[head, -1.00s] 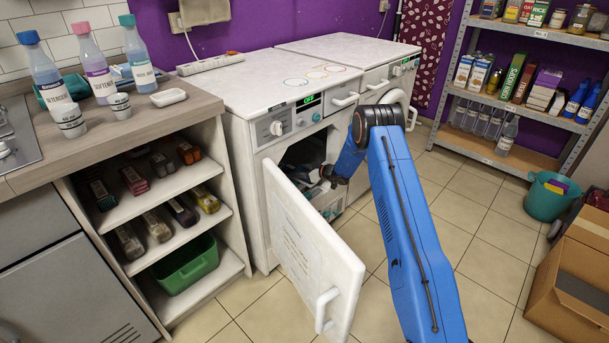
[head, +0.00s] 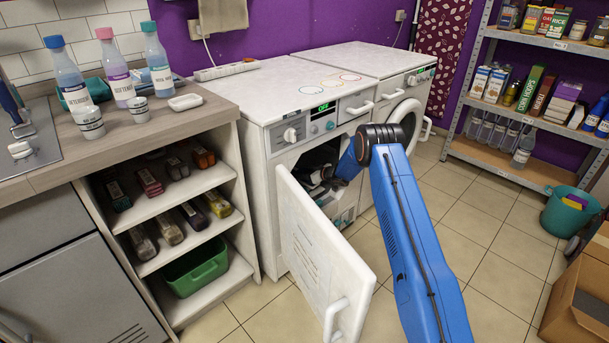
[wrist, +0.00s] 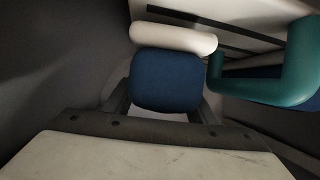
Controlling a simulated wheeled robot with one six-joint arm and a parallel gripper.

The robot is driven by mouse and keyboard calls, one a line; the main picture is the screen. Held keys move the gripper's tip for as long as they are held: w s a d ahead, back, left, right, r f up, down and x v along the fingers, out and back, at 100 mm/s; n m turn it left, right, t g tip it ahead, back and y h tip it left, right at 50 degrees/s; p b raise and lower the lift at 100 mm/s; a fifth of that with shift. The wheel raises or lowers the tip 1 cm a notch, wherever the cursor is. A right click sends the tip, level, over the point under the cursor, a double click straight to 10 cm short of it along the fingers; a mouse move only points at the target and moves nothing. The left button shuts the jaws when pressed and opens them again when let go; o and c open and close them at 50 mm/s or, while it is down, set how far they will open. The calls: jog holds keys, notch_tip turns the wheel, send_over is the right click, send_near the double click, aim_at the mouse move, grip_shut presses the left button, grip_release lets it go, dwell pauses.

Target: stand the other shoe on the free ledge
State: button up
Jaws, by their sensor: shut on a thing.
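In the wrist view my gripper (wrist: 163,105) is shut on a dark blue rounded thing (wrist: 167,80). A white rounded piece (wrist: 174,38) lies against its far end; together they look like part of a shoe, but its full shape is hidden. In the head view my gripper (head: 320,187) is inside the dark opening of the white front-loading machine (head: 285,166), and what it holds is hard to make out. A thick teal loop (wrist: 283,78) is close to the right of the held thing. I cannot tell which surface is the free ledge.
The machine's white door (head: 322,250) stands open in front, left of my arm. A shelf unit with bottles and a green bin (head: 196,266) is at left. A teal bucket (head: 570,212) and cardboard box (head: 578,300) stand at right. Tiled floor between is clear.

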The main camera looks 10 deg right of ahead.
jog(key=shift+f, duration=0.7)
dwell(0.3)
jog(key=o, duration=1.2)
jog(key=shift+v, duration=3.55)
jog(key=shift+s+d+r, duration=0.1)
jog(key=shift+s+d, duration=0.85)
jog(key=shift+s, duration=0.4)
jog(key=shift+s+d+f, duration=0.1)
jog(key=shift+s+d, duration=0.85)
jog(key=shift+s, duration=0.35)
jog(key=shift+s+d+r, duration=0.1)
jog(key=shift+s+d, duration=0.9)
jog(key=shift+s, duration=0.35)
